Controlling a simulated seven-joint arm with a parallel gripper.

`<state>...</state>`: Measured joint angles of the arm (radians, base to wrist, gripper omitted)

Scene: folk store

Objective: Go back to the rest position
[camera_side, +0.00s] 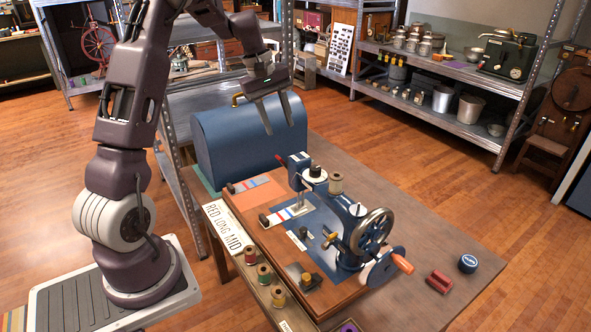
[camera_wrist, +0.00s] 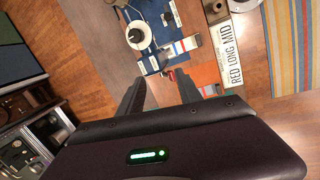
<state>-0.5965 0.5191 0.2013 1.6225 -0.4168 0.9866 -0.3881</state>
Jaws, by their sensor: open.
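My gripper (camera_side: 279,128) is raised above the blue domed case (camera_side: 240,145) at the back of the table. Its two fingers are apart with nothing between them, pointing down. In the wrist view, the open fingers (camera_wrist: 161,77) show above the table, also empty. The blue sewing machine (camera_side: 340,225) with its handwheel stands on a wooden base to the right and below, apart from the gripper.
A white card reading "RED LONG MID" (camera_side: 228,231) lies at the table's left edge. Thread spools (camera_side: 264,273) stand in a front tray. A red block (camera_side: 439,281) and a round blue tin (camera_side: 467,264) sit at the right. Metal shelves (camera_side: 440,100) stand behind.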

